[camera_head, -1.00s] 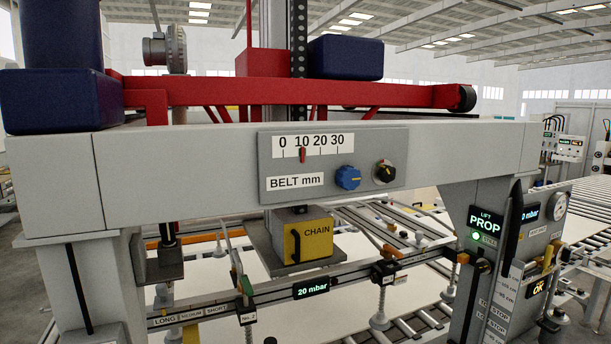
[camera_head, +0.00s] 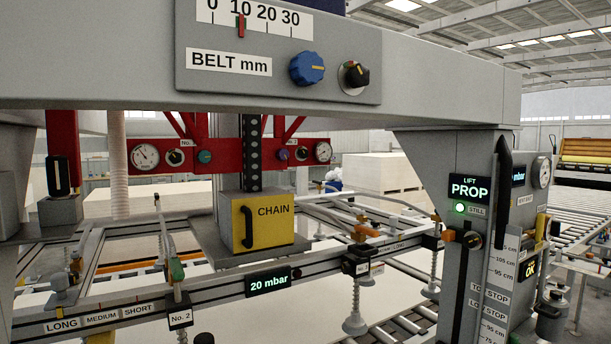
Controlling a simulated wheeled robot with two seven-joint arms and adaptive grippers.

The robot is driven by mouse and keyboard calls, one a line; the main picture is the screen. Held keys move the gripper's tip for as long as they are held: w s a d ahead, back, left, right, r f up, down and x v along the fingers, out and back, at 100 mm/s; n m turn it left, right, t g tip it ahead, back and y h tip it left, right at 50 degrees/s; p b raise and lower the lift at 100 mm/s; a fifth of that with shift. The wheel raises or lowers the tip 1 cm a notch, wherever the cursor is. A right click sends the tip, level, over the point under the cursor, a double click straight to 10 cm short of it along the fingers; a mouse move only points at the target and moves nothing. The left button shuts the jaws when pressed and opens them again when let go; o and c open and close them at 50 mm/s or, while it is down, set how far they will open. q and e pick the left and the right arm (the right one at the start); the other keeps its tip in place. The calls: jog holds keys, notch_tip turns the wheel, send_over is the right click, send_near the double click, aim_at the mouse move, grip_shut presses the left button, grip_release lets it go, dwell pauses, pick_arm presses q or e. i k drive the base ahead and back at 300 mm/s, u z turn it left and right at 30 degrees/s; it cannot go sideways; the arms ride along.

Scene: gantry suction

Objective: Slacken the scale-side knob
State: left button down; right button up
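Neither gripper shows in the head view. Several knobs are in sight, and I cannot tell for certain which is the scale-side one. A black knob (camera_head: 473,239) sits on the right column, just left of the upright cm scale (camera_head: 499,275). The BELT mm panel (camera_head: 365,92) on the grey beam has a scale with its pointer (camera_head: 241,26) near 10.
A LIFT display (camera_head: 469,188) reads PROP, with a green STILL lamp below. A yellow CHAIN box (camera_head: 262,222) hangs under the beam. The lower rail's display (camera_head: 268,284) reads 20 mbar. Suction cups (camera_head: 355,322) hang over a pale sheet, with rollers at right.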

aim_at(304, 154)
jog(key=z, duration=0.65)
jog(key=i, duration=0.4)
jog(key=u, duration=1.1)
